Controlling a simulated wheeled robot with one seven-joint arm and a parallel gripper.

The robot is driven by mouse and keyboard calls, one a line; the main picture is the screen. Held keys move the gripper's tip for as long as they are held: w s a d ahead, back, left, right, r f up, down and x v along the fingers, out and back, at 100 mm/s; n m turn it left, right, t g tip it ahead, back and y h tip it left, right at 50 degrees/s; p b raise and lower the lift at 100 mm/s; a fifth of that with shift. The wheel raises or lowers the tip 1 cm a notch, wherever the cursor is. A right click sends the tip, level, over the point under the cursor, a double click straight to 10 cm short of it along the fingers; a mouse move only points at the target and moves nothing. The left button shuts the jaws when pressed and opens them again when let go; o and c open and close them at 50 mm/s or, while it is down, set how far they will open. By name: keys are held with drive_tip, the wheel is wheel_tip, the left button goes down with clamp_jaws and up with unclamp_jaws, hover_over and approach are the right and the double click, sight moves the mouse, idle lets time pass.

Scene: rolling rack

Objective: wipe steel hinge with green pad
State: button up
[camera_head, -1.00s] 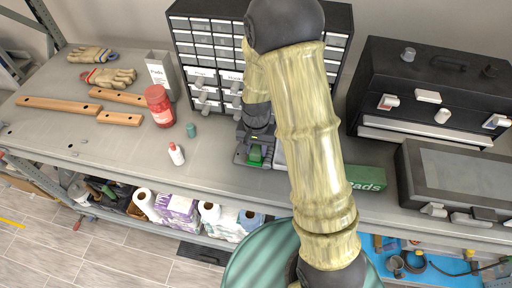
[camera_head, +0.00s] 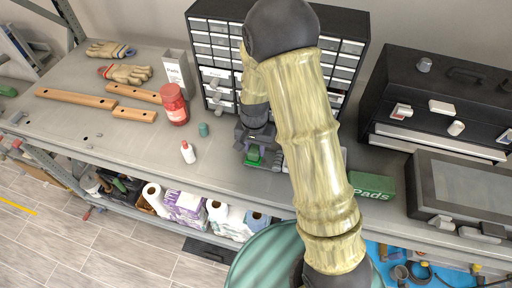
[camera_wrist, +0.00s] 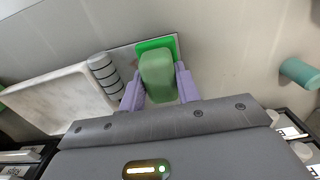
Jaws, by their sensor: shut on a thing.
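My gripper (camera_wrist: 158,92) is shut on the green pad (camera_wrist: 157,77), with a purple finger on each side of it. A flat brighter green area shows around the pad's far end, over a grey plate; I cannot tell whether it belongs to the pad or the plate. The steel hinge (camera_wrist: 103,72) shows its ribbed grey barrel just left of the pad, beside a pale marbled slab. In the head view my gripper (camera_head: 254,146) is low over the bench with the green pad (camera_head: 252,158) under it. My arm hides much of the hinge there, and contact cannot be told.
A teal cylinder (camera_head: 203,129), white bottle (camera_head: 188,152) and red jar (camera_head: 175,104) stand left of my gripper. A drawer cabinet (camera_head: 222,45) stands behind. A green Pads box (camera_head: 372,187) and grey case (camera_head: 462,190) are right. The bench's (camera_head: 110,150) front left is mostly clear.

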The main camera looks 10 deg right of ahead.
drive_tip(key=shift+r+p, duration=2.4)
drive_tip(key=shift+r, duration=0.65)
wheel_tip(320, 180, up, 3)
drive_tip(key=shift+f+p, duration=0.2)
drive_tip(key=shift+p, duration=0.9)
drive_tip(key=shift+r, duration=0.35)
drive_tip(key=shift+r+p, duration=0.25)
drive_tip(key=shift+p, duration=0.1)
drive_tip(key=shift+s+f, duration=0.1)
drive_tip(key=f+b, duration=0.2)
drive_tip(key=s+f+b, duration=0.1)
drive_tip(key=f+b, duration=0.1)
drive_tip(key=f, duration=0.1)
drive_tip(key=f+b, duration=0.2)
drive_tip(key=shift+s+d+f, duration=0.15)
drive_tip(key=shift+d+f, duration=0.1)
drive_tip(key=shift+f, duration=0.15)
drive_tip(key=shift+f+b, duration=0.75)
drive_tip(key=shift+f, duration=0.25)
